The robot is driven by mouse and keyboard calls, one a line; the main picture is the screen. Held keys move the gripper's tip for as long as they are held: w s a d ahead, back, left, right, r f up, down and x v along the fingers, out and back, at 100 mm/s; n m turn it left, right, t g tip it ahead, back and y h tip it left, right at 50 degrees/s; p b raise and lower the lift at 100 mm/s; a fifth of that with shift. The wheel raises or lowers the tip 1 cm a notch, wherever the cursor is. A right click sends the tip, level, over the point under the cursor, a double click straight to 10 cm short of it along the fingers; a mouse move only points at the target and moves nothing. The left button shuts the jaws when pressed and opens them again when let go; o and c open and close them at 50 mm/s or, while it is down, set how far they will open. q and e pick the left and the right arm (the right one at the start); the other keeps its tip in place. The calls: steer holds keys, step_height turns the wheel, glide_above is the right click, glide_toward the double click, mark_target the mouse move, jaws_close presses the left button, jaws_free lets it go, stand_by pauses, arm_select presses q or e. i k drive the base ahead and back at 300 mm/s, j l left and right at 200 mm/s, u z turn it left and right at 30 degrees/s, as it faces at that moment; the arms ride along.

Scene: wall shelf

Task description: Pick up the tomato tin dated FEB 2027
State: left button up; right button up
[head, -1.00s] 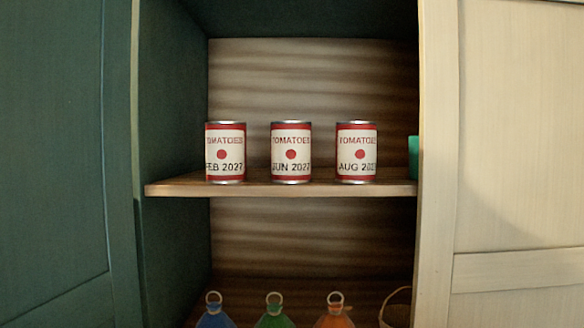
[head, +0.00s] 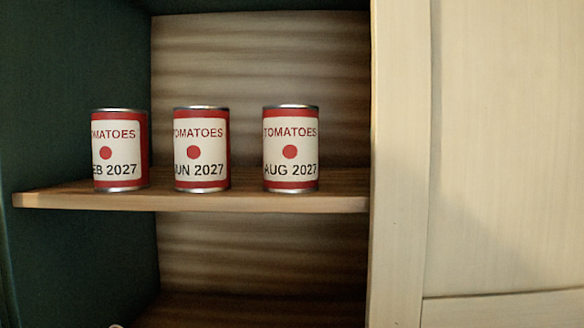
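The tomato tin dated FEB 2027 (head: 119,150) stands upright at the left of the shelf in the head view. Its label is red and white, and the first letter of the month is turned out of sight, so it reads "EB 2027". The JUN 2027 tin (head: 202,149) stands upright in the middle, its first letter partly cut. The AUG 2027 tin (head: 291,148) stands upright at the right. The tins are apart from each other. Neither of my grippers shows in the head view.
The tins stand on a wooden shelf board (head: 190,200) inside a cabinet. A dark green side panel (head: 75,255) closes the left. A cream panel (head: 500,150) covers the right. The board has free room right of the AUG tin.

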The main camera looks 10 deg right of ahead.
mark_target(120, 147)
steer(key=k+j+z, duration=0.25)
steer(key=k+j, duration=0.2)
steer(key=j, duration=0.25)
steer(key=k+j+z, duration=0.25)
steer(key=k+j, duration=0.3)
steer(key=j, duration=0.1)
